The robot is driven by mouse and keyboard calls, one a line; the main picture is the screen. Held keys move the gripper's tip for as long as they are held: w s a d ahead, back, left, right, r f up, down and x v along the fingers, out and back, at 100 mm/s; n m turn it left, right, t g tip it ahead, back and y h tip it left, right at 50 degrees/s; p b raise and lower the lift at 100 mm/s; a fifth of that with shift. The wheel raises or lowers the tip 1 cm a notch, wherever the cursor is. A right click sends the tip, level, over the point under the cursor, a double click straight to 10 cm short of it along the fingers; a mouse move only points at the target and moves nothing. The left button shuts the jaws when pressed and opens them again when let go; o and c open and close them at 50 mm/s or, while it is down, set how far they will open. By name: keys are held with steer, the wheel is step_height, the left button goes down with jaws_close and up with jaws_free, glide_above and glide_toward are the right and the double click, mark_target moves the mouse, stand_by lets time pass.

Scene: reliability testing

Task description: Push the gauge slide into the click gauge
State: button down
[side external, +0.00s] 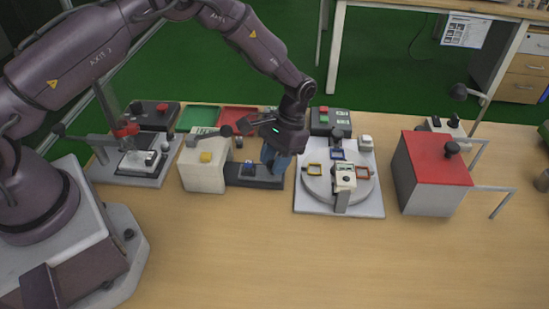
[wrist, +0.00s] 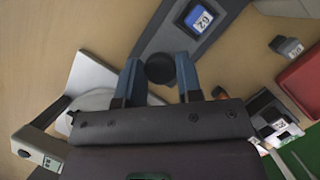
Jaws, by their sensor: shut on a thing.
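In the wrist view the label (wrist: 200,19) reads 62. My gripper (side external: 274,162) points down over the rail's right end. Its blue fingers stand on either side of a round black knob (wrist: 160,68), apparently the gauge slide's handle, and are shut on it. The slide's body is partly hidden by the gripper.
A round turntable (side external: 325,188) with coloured frames stands close to the right. Further right is a red-topped grey box (side external: 437,160). A red tray (side external: 238,117) and a green tray (side external: 195,117) lie behind. A press fixture (side external: 137,162) stands left. The front table is clear.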

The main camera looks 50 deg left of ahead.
mark_target(238, 176)
steer(key=s+a, duration=0.4)
steer(key=a, duration=0.1)
steer(key=shift+s, duration=0.4)
steer(key=c, duration=0.8)
jaws_free()
